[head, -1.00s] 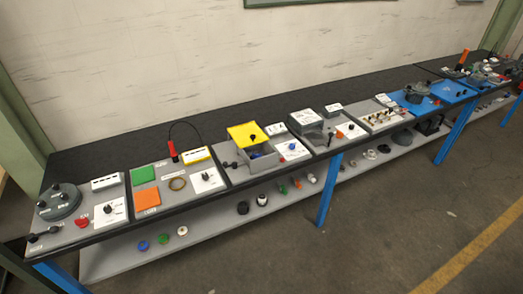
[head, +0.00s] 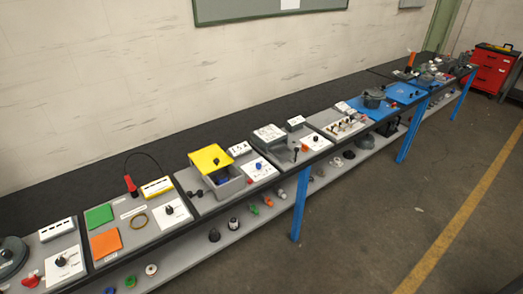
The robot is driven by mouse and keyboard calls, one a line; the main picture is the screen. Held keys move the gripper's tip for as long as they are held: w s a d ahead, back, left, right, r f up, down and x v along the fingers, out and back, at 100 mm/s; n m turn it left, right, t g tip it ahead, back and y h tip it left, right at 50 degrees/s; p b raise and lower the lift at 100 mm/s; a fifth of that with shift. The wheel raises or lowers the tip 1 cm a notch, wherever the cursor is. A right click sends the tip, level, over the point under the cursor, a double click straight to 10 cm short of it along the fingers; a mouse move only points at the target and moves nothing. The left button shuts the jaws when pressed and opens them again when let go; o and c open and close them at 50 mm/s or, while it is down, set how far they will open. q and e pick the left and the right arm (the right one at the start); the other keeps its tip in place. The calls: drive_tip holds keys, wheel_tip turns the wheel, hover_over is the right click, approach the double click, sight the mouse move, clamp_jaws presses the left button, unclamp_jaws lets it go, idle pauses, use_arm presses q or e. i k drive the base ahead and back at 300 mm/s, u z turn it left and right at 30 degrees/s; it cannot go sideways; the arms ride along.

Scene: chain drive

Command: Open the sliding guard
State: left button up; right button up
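A yellow cover (head: 205,157) with a dark knob lies over the back part of a grey box (head: 232,187) on the bench, left of the picture's middle. It may be the sliding guard, but I cannot tell for sure. The front part of the box is uncovered, and something blue (head: 221,181) shows inside. A grey housing (head: 270,134) stands on the station to its right. Neither of my grippers is in view.
A long dark bench (head: 95,157) carries several stations and has a grey lower shelf (head: 190,254) with loose parts. A blue leg (head: 301,205) stands at its front. The floor (head: 370,225) in front is clear. A red cabinet (head: 491,72) stands far right.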

sight(214, 149)
drive_tip(key=z, duration=0.35)
drive_tip(key=i, duration=1.3)
drive_tip(key=u, duration=0.7)
